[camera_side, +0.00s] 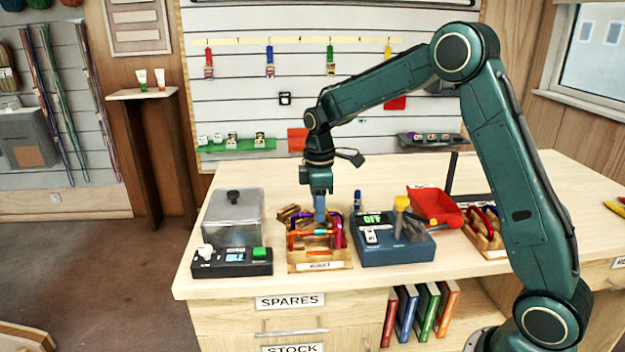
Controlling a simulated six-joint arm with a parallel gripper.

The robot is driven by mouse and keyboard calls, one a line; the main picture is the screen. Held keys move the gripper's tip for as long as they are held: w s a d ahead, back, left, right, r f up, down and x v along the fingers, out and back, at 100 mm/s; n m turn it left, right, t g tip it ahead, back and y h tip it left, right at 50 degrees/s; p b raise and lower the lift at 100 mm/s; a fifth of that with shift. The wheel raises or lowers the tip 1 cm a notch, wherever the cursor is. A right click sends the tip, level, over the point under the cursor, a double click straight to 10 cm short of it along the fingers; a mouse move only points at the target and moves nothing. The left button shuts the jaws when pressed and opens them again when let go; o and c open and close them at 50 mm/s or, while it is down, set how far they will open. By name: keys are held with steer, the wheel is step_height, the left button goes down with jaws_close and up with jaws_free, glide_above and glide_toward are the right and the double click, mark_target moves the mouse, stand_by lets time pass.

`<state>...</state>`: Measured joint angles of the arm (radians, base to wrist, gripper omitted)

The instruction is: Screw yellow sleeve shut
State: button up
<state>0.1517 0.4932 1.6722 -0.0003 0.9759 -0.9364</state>
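My gripper (320,215) points straight down over a wooden rack (320,267) on the counter. Its fingertips are at or just above the gear in the rack. The rack holds purple (338,236) and orange-red (312,233) pieces that look like carabiners. I cannot pick out a yellow sleeve on them; the pieces are small and partly behind each other and the gripper. Whether the fingers touch or hold anything is not clear.
Left of the rack are a grey lidded box (232,218) and a black device with a green button (232,262). Right are a blue device with a yellow-topped part (401,203), a red bin (435,205) and another wooden rack (484,235).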

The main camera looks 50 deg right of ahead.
steer(key=shift+w+d, duration=0.65)
steer(key=shift+w, duration=0.05)
stand_by(0.7)
steer(key=shift+f, duration=1.3)
steer(key=shift+s+a, duration=0.95)
steer(key=shift+r, duration=0.1)
steer(key=shift+r, duration=4.95)
